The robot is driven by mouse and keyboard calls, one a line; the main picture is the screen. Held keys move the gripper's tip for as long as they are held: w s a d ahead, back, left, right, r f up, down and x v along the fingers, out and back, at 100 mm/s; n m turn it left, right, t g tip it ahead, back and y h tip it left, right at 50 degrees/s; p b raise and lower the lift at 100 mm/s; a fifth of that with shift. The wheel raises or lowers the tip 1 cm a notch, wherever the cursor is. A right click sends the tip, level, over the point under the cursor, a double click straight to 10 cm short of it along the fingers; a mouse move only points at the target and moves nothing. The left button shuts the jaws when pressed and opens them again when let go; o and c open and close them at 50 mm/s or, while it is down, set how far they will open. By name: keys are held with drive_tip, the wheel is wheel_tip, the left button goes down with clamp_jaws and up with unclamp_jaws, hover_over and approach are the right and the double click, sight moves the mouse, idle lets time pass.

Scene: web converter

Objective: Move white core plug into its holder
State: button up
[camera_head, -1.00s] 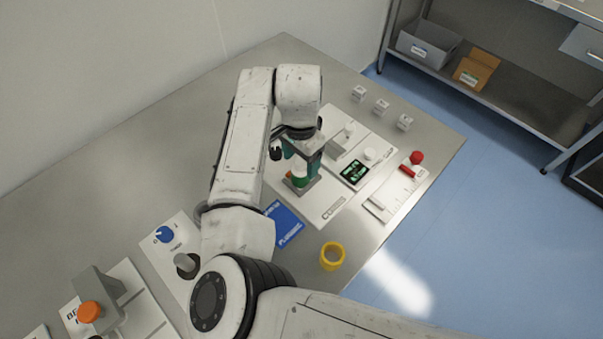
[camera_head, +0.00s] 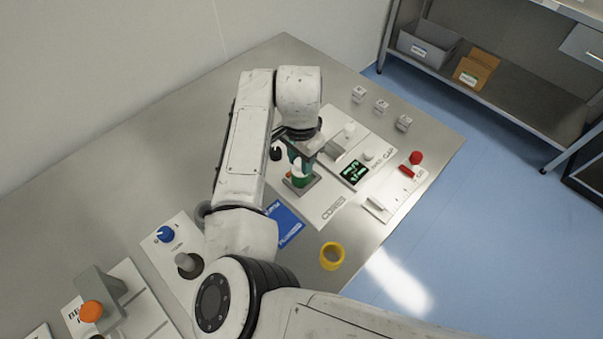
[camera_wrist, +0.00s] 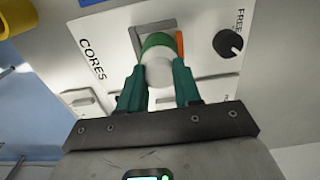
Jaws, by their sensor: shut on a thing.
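The white core plug (camera_wrist: 158,72) is between the green fingers of my gripper (camera_wrist: 160,86) in the wrist view. My gripper is shut on it. Just beyond the plug is a green round piece (camera_wrist: 157,42) at a grey square holder (camera_wrist: 138,36) on the panel marked CORES (camera_wrist: 105,35). In the head view the gripper (camera_head: 300,164) is over this panel, with the green piece (camera_head: 299,181) below it. I cannot tell whether the plug touches the green piece, and the fingers hide part of the plug's sides.
A black knob (camera_wrist: 228,43) is beside the holder. The bench's back left (camera_head: 150,140) is clear.

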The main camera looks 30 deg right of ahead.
clamp_jaws()
drive_tip(key=shift+r+p, duration=4.1)
drive_tip(key=shift+r, duration=0.35)
